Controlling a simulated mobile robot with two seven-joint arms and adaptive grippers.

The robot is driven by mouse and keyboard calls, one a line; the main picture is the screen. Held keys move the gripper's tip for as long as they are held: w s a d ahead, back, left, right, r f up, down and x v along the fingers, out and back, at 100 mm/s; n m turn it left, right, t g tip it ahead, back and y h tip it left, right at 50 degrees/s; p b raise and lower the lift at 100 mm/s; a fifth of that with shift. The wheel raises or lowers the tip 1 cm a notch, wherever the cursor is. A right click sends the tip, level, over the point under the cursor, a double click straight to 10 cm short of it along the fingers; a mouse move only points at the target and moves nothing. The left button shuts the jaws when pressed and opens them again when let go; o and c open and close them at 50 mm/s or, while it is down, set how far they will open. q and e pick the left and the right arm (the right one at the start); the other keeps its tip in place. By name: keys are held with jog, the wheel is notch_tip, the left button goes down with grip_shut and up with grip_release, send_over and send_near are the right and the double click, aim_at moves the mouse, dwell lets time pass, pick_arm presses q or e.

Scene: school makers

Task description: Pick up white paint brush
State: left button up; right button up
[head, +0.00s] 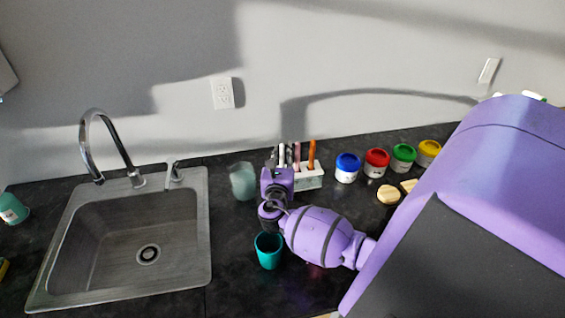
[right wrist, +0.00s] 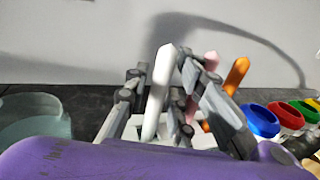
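The white paint brush (right wrist: 158,92) stands upright, slightly tilted, in a small white holder (head: 309,178). Its white handle lies between the two grey fingers of my right gripper (right wrist: 163,88) in the right wrist view. The fingers are spread on either side of it, with a narrow gap showing on the left. In the head view, my right gripper (head: 281,158) is at the left end of the holder and partly hides the brush. A pink brush (head: 297,154) and an orange brush (head: 312,153) stand beside it in the holder. My left gripper is out of view.
A teal cup (head: 268,250) stands in front of my right gripper, and a translucent glass (head: 243,181) to its left. Blue (head: 347,168), red (head: 376,163), green (head: 403,157) and yellow (head: 428,153) paint jars line the right. A sink (head: 130,240) is at left.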

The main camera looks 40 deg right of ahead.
grip_shut()
jog(key=shift+r, duration=0.1)
